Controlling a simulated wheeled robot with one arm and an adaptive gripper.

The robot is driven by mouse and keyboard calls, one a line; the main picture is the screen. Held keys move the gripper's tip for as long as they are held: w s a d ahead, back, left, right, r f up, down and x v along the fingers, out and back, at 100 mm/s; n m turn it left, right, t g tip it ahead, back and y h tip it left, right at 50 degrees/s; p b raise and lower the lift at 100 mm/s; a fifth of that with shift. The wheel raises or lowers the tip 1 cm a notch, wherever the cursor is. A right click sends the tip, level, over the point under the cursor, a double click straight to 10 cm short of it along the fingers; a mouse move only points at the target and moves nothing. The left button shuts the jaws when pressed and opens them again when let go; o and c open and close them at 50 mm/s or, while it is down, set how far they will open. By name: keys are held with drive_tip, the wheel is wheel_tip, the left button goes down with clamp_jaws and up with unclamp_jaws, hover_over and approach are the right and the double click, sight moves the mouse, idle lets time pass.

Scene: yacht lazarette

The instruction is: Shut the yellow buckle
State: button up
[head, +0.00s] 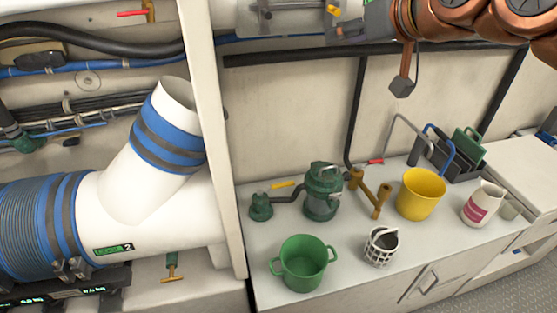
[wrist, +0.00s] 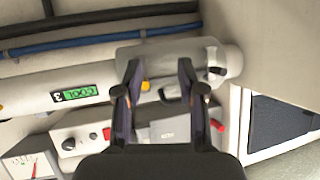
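A small yellow piece, likely the yellow buckle (wrist: 145,86), shows in the wrist view beside my left finger, at the lower edge of a grey sleeve (wrist: 160,56) around a white pipe (wrist: 35,92) labelled COOL 3. A yellow tip (head: 333,10) also shows at the top of the head view. The buckle is small and partly hidden; I cannot tell whether its lever stands open. My gripper (wrist: 159,76) is open, its fingers apart in front of the sleeve with nothing held. In the head view my gripper (head: 345,29) is at the top, near the sleeve.
A grey box with a black knob (wrist: 68,143) and a red switch sits below the pipe, with a red handle (wrist: 217,125) at right. A blue hose (wrist: 90,41) runs behind. The counter below holds a green pot (head: 303,264), a yellow bucket (head: 420,195) and a pump (head: 321,192).

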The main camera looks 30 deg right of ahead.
drive_tip(key=s+a+f+n+g+p, duration=0.1)
drive_tip(key=a+f+g, duration=0.3)
drive_tip(key=a+f, duration=0.4)
drive_tip(key=s+a+f+n+g+y+p, duration=0.1)
drive_tip(key=s+a+f+g+p, duration=0.2)
drive_tip(key=a+f, duration=0.5)
drive_tip(key=shift+s+f+g+p, duration=0.35)
drive_tip(key=shift+s+f+g, duration=0.3)
drive_tip(key=shift+s+g, duration=0.15)
drive_tip(key=s+a+f+g, duration=0.2)
drive_tip(key=s+f+g, duration=0.4)
drive_tip(key=s+f, duration=0.5)
drive_tip(key=shift+s+a+f+m+h, duration=0.2)
drive_tip(key=shift+s+a+m+h, duration=0.15)
drive_tip(key=shift+s, duration=0.65)
drive_tip(key=shift+d, duration=0.1)
